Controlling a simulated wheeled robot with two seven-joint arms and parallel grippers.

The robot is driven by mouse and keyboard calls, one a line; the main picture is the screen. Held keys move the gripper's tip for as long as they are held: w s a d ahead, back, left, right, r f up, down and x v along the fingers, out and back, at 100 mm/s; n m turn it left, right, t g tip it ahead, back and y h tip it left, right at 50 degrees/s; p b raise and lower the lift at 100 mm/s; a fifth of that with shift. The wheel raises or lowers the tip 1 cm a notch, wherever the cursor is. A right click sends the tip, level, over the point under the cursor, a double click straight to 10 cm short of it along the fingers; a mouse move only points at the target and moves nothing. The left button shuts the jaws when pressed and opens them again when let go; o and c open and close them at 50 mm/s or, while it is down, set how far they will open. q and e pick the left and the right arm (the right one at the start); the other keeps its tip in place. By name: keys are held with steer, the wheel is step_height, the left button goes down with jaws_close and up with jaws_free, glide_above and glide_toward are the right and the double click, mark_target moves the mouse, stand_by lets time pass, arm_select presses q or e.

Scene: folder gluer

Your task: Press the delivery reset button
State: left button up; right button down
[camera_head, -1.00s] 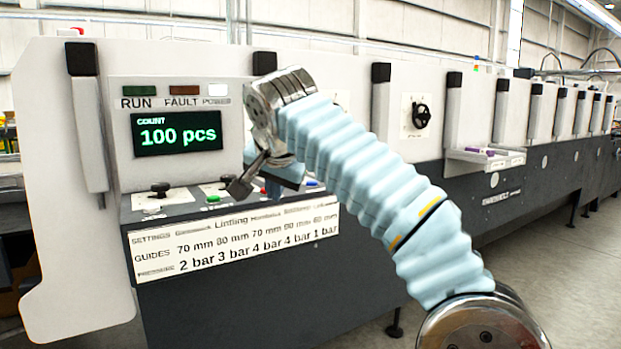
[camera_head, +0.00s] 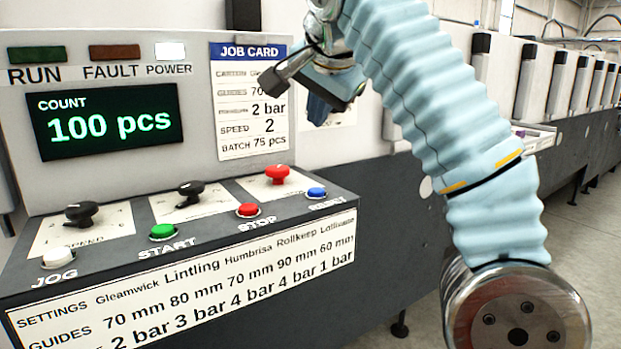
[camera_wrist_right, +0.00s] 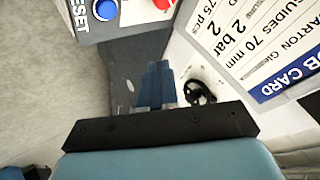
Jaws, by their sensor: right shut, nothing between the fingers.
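A blue button (camera_head: 317,192) labelled RESET sits at the right end of the sloped control panel (camera_head: 345,197). It also shows at the top of the right wrist view (camera_wrist_right: 105,10), beside a red button. My right gripper (camera_head: 319,109) has blue fingers, shut and empty, held above the panel's right end, apart from the button. In the right wrist view the blue fingers (camera_wrist_right: 157,84) are together and touch nothing. The count display (camera_head: 108,122) reads 100 pcs. My left gripper is not in view.
A red STOP button (camera_head: 248,210), a green START button (camera_head: 163,231) and a white JOG button (camera_head: 57,256) line the panel's front. A red knob (camera_head: 278,174) and two black knobs stand behind them. A job card (camera_head: 250,100) hangs above. Grey floor is clear at right.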

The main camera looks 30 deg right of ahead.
mark_target(318, 192)
stand_by(0.4)
step_height(318, 192, down, 4)
steer(key=shift+s+r+b, duration=0.1)
steer(key=shift+b, duration=0.2)
step_height(318, 192, down, 4)
steer(key=b, duration=0.3)
steer(key=shift+r, duration=0.1)
steer(key=shift+f+b, duration=0.6)
steer(key=shift+b, duration=0.1)
steer(key=shift+f, duration=0.1)
stand_by(1.0)
steer(key=shift+f+b, duration=0.3)
